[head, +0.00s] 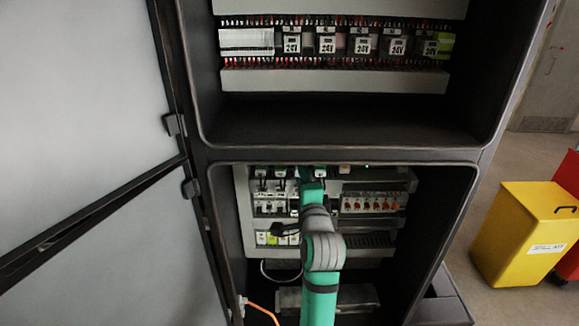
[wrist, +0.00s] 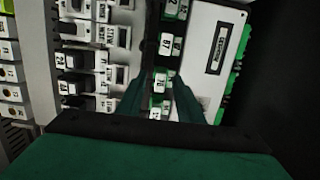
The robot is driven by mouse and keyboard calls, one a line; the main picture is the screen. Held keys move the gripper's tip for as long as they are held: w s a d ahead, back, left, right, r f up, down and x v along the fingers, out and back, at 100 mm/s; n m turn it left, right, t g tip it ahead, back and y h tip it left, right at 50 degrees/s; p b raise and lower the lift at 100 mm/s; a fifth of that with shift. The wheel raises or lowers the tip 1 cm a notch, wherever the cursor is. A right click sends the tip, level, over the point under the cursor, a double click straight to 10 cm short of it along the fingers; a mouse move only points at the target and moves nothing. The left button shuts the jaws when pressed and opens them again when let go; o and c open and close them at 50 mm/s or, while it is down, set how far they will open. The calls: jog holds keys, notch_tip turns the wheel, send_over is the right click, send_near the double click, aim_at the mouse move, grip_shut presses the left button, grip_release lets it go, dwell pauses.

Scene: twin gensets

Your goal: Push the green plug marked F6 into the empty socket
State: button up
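A small green plug (wrist: 160,80) with a white label, which seems to read F6 or 76, sits between my fingertips in the wrist view. My gripper (wrist: 161,86) has its two fingers on either side of the plug and looks shut on it, though the contact is small and dark. Other green blocks with white labels (wrist: 166,43) stand in line just beyond it. The empty socket cannot be made out. In the head view my green and grey arm reaches into the lower cabinet and hides the plug.
In the wrist view a white module (wrist: 215,50) stands right of the fingers, and breakers (wrist: 80,75) stand left. An orange cable (head: 262,310) hangs at the lower left. A yellow bin (head: 520,235) stands outside right.

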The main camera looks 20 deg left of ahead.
jog(key=v, duration=1.1)
jog(key=s+d+f+n+h, duration=0.1)
jog(key=s+d+f+h, duration=0.15)
jog(key=s+f, duration=0.4)
jog(key=s+d+f+n+h, duration=0.1)
jog(key=s+d+f+n, duration=0.2)
jog(key=f, duration=0.7)
jog(key=s+d+f+h, duration=0.2)
jog(key=s+f, duration=0.4)
jog(key=f, duration=0.2)
jog(key=s+d+f+n, duration=0.1)
jog(key=s+n, duration=0.2)
jog(key=s, duration=0.6)
jog(key=s+d+f+n+h, duration=0.1)
jog(key=s+f+n, duration=0.1)
jog(key=s, duration=0.7)
jog(key=s+d+f+n+g+h, duration=0.1)
jog(key=s+n, duration=0.3)
jog(key=s, duration=0.5)
jog(key=shift+s+d+f, duration=0.35)
jog(key=shift+s+f, duration=0.05)
jog(key=shift+f, duration=0.05)
